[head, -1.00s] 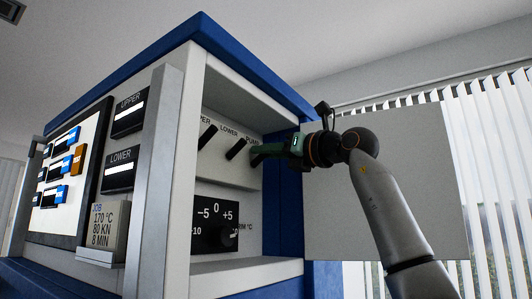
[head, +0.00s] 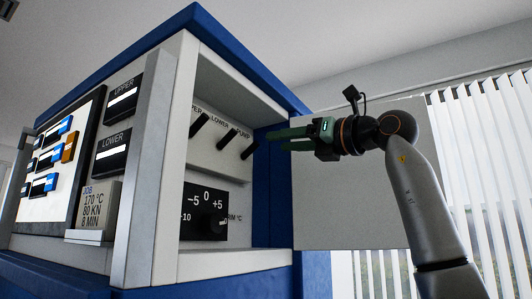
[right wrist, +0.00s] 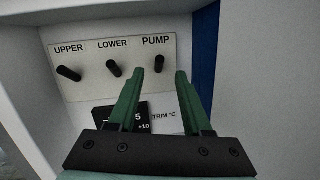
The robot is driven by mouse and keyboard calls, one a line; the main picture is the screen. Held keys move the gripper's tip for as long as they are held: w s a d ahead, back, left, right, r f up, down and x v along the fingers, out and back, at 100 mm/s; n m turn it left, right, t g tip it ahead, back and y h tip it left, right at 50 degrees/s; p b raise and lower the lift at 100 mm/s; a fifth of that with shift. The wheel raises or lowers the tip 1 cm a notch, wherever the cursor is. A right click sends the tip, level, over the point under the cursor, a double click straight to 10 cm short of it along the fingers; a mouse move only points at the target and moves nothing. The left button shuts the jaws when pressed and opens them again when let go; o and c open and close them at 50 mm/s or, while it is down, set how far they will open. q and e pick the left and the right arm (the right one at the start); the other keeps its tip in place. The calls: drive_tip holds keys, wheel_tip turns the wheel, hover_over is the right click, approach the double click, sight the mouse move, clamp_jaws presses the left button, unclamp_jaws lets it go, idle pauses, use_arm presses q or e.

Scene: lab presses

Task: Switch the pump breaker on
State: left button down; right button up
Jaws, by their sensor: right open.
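The pump breaker is a black lever (head: 250,150) under the PUMP label, rightmost of three on a white panel inside the open press cabinet. In the head view it slants much like the two levers beside it. It also shows in the right wrist view (right wrist: 158,63), beyond my fingers. I cannot tell for certain which position it is in. My right gripper (head: 272,138) has green fingers pointing left at the panel. It is open and empty, apart from the lever and just to its right. In the right wrist view its fingertips (right wrist: 157,76) are spread below the label. My left gripper is not in view.
The UPPER lever (right wrist: 68,73) and LOWER lever (right wrist: 113,68) stand left of the pump lever. A trim dial (head: 206,212) sits below them. The cabinet's side post (head: 152,165) is at left, and an open pale door panel (head: 345,205) lies behind my right arm.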

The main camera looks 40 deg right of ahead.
drive_tip(key=v, duration=0.4)
drive_tip(key=shift+s+b, duration=0.1)
drive_tip(key=shift+b, duration=0.25)
drive_tip(key=shift+d, duration=0.1)
